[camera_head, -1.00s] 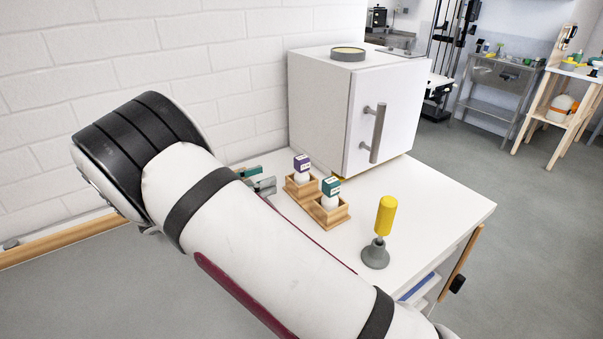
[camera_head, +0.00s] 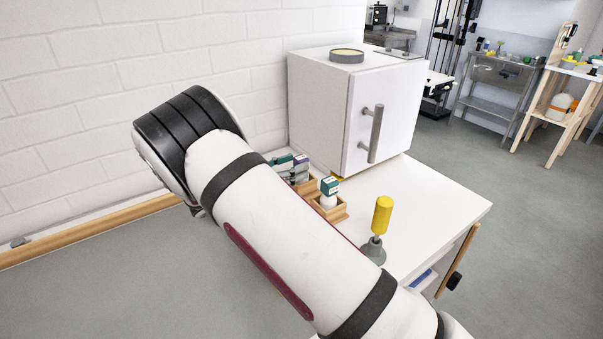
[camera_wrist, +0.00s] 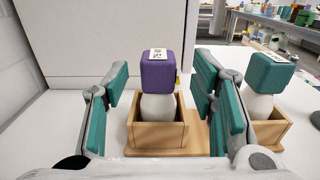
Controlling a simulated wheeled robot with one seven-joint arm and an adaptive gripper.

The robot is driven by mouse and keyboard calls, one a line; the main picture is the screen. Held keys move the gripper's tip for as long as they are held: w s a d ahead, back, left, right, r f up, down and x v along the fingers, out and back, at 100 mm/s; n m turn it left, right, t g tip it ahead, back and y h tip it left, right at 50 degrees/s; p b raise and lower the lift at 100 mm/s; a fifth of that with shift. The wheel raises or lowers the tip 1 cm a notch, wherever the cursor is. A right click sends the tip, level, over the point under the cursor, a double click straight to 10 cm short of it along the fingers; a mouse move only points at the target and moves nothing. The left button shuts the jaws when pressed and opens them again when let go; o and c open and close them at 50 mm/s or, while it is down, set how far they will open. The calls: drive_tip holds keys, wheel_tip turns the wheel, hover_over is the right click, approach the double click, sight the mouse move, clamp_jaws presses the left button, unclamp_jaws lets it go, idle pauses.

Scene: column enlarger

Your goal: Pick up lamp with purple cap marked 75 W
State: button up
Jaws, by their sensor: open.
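The lamp with the purple cap (camera_wrist: 159,70) stands upright in a wooden box holder. Its cap has a white label whose print is too small to read surely. In the head view its purple cap (camera_head: 300,161) is partly hidden by my gripper. My gripper (camera_wrist: 160,112) is open, with one teal-padded finger left of the lamp and one right of it. The lamp is between the fingers and a little ahead, with gaps on both sides. In the head view my gripper (camera_head: 292,167) is at the wooden holders.
A lamp with a teal cap (camera_head: 330,187) stands in the neighbouring wooden box (camera_head: 335,212), close to my right finger in the wrist view. A white cabinet (camera_head: 325,110) stands behind. A yellow-handled tool (camera_head: 382,215) stands on the white table (camera_head: 440,205) to the right.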

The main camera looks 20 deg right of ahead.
drive_tip(key=x, duration=0.3)
drive_tip(key=shift+w+d, duration=0.1)
clamp_jaws()
drive_tip(key=shift+r, duration=0.2)
